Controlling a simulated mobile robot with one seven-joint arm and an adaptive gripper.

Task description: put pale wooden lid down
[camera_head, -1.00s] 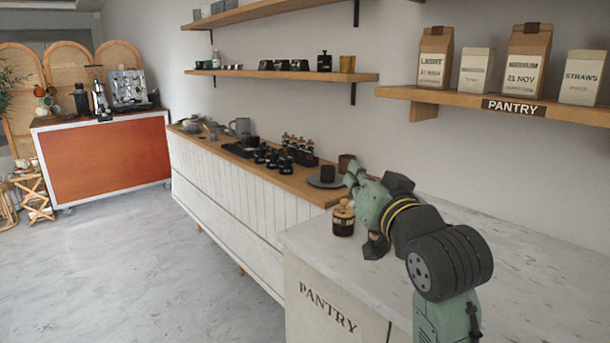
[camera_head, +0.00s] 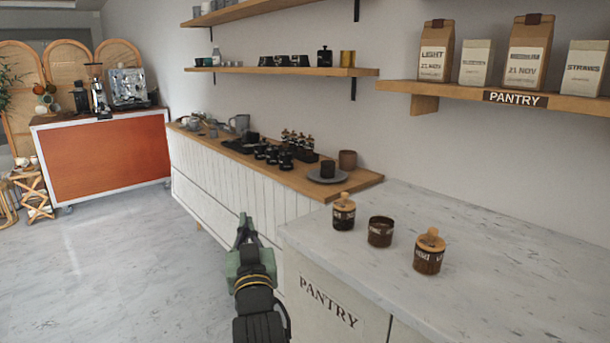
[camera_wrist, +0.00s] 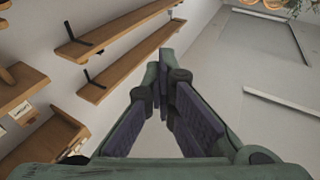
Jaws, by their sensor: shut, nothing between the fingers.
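Three dark brown jars stand in a row on the pale counter (camera_head: 480,255). The left jar (camera_head: 343,219) wears a pale wooden lid (camera_head: 343,200) with a knob. The right jar (camera_head: 428,263) also wears a pale wooden lid (camera_head: 430,239). The middle jar (camera_head: 380,233) is open, with no lid on it. My gripper (camera_head: 243,222) is out over the floor, left of the pantry counter and apart from the jars. It is shut and empty; its fingers (camera_wrist: 164,58) meet at the tips in the wrist view. No jar or lid shows there.
A wooden-topped counter (camera_head: 355,183) behind holds a plate with a dark cup, and several mugs and dark jars. A wall shelf (camera_head: 455,97) bears bags and boxes above the pale counter. The floor (camera_head: 120,265) at left is clear.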

